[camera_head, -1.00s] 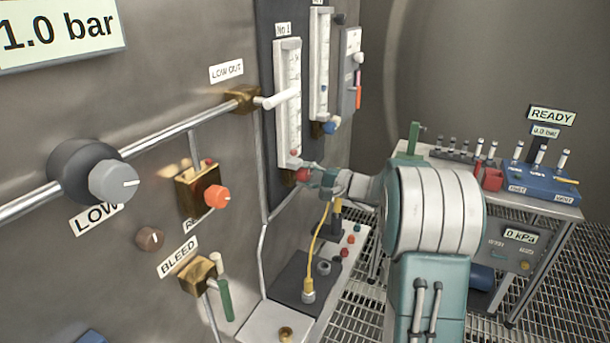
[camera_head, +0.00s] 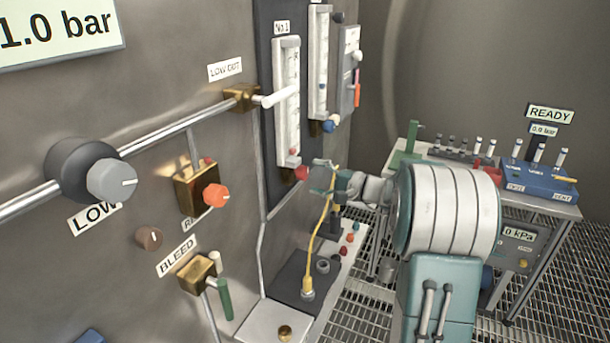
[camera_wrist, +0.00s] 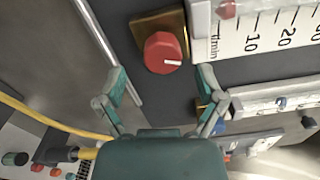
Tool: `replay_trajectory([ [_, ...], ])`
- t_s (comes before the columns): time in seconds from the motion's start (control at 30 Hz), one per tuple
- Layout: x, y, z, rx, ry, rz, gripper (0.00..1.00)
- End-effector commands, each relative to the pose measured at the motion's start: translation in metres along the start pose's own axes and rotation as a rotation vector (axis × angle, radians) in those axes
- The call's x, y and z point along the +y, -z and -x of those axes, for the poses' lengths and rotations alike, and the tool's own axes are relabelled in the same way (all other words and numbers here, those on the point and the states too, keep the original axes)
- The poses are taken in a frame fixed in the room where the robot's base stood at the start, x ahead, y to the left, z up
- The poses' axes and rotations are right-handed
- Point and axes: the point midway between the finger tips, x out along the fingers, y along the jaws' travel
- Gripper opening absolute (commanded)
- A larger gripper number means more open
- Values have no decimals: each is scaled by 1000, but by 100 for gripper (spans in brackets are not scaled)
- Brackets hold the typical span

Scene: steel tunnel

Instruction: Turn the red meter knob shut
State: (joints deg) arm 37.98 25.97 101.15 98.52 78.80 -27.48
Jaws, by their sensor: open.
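The red meter knob (camera_wrist: 162,53) sits on a brass block (camera_wrist: 150,24) at the foot of the No 1 flow meter in the wrist view, with a white mark on its face. In the head view the red knob (camera_head: 302,173) shows just left of my gripper (camera_head: 322,177). In the wrist view my gripper (camera_wrist: 166,92) has its two fingers spread wide, one on each side below the knob. The fingers appear apart from the knob, with nothing between them. The meter's scale (camera_wrist: 270,30) lies right of the knob in the wrist view.
A second meter (camera_head: 320,65) with a blue knob (camera_head: 329,126) stands right of the No 1 meter. A yellow hose (camera_head: 318,240) hangs below my gripper. A steel pipe (camera_wrist: 107,45) runs left of the knob. A bench (camera_head: 540,205) stands at the right.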

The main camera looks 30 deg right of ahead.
Motion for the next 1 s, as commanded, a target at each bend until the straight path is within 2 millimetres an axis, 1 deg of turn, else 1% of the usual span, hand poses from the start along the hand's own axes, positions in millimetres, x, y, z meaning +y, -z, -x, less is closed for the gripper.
replay_trajectory([
  [0.03, 0, 1, 13, 5, 1, 0, 87],
  [0.2, 1, 2, 48, 5, -1, -1, 87],
  [0.3, 2, 2, 65, 5, -1, -2, 87],
  [0.43, 2, 2, 79, 3, -2, -2, 87],
  [0.57, 2, 1, 84, 1, -2, -2, 87],
  [0.87, 2, 0, 83, 0, -2, -8, 87],
  [1.0, 1, -11, 76, 0, 1, -82, 87],
])
